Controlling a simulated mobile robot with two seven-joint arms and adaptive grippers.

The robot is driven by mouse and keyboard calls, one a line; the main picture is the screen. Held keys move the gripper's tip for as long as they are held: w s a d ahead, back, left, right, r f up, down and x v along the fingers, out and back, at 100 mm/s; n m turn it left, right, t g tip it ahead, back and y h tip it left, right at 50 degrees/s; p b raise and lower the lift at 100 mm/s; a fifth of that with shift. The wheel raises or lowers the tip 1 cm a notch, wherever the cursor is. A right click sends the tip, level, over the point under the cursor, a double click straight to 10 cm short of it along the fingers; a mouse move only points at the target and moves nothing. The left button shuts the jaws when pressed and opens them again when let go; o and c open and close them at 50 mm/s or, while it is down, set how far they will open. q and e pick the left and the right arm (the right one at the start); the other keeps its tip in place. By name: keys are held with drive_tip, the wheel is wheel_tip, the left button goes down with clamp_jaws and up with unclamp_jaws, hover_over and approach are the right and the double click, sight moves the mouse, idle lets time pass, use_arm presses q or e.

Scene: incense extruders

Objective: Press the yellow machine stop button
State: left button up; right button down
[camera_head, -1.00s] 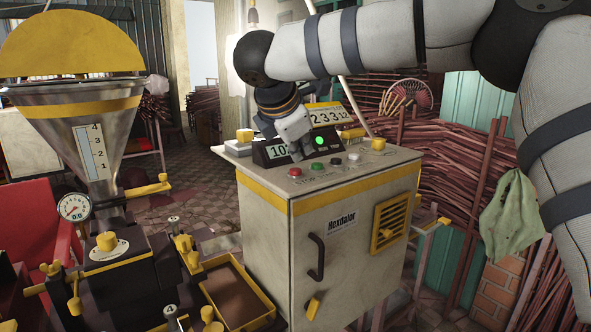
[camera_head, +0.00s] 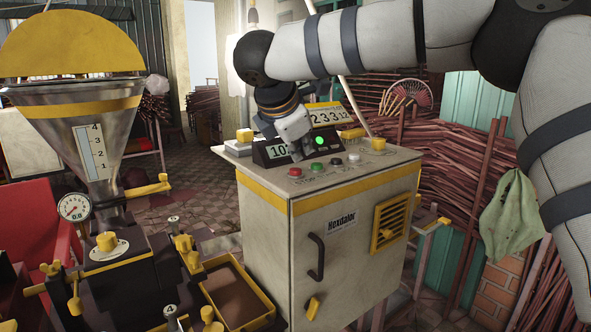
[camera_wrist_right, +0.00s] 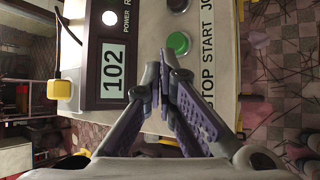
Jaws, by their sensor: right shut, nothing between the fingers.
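The control cabinet (camera_head: 345,215) is beige with yellow trim and stands in the middle of the head view. On its top panel are a red button (camera_head: 295,172) above the STOP lettering and a green button (camera_head: 316,167) to its right. My right gripper (camera_head: 298,154) is shut and empty, pointing down just behind the red button. In the right wrist view, the shut fingertips (camera_wrist_right: 165,62) are over the panel beside the green button (camera_wrist_right: 179,43). The red button is hidden behind the fingers there. Whether they touch it cannot be told. My left gripper is out of view.
A small display reading 102 (camera_wrist_right: 113,70) stands close beside the fingers. Black and white buttons (camera_head: 336,162) sit farther right on the panel. The extruder with its steel hopper (camera_head: 85,135) is at the left. Bundled red sticks (camera_head: 450,180) are behind the cabinet.

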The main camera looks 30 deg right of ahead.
sight(299, 170)
drive_tip(key=shift+f, duration=0.1)
drive_tip(key=shift+f, duration=0.35)
drive_tip(key=shift+f, duration=0.55)
idle(0.8)
drive_tip(key=shift+r, duration=1)
drive_tip(key=shift+r, duration=2.5)
